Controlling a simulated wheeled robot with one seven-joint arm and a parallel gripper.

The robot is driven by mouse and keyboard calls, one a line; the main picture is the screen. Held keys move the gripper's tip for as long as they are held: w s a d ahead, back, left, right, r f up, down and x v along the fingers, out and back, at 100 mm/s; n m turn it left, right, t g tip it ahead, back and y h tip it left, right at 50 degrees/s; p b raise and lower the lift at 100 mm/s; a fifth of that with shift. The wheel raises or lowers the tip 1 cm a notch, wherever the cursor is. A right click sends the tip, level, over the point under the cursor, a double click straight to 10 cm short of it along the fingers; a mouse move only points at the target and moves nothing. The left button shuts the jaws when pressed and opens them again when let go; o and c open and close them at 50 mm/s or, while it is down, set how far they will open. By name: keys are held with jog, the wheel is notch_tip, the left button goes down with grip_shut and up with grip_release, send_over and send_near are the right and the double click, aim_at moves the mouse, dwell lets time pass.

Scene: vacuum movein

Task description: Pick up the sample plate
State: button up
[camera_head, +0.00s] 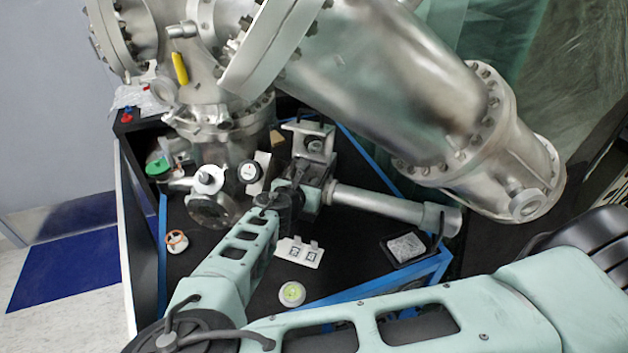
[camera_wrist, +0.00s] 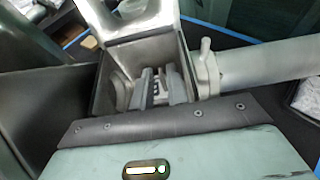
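My gripper (camera_wrist: 160,88) reaches into an open-topped metal box (camera_wrist: 192,55) in the wrist view. Its two grey fingers stand apart. A small dark-and-pale piece (camera_wrist: 156,88) shows in the gap between them; I cannot tell whether it is a sample plate or whether the fingers touch it. In the head view the same metal box (camera_head: 314,128) stands just beyond the end of my arm, and my fingers are hidden there. A white holder (camera_head: 285,246) with two small dark-marked square plates (camera_head: 303,254) lies on the black table, in front of and below the box.
A thick metal pipe (camera_head: 385,203) runs right from the box. Large steel vacuum vessels (camera_head: 390,80) hang above and behind. A round green-topped piece (camera_head: 292,293), a foil-covered dark tray (camera_head: 406,247) and an orange-white piece (camera_head: 177,241) lie on the table, which has blue edges (camera_head: 350,308).

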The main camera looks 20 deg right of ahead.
jog(key=shift+w+d+f, duration=0.15)
jog(key=shift+w+d, duration=0.05)
jog(key=shift+w, duration=0.05)
grip_shut()
jog(key=shift+r, duration=0.2)
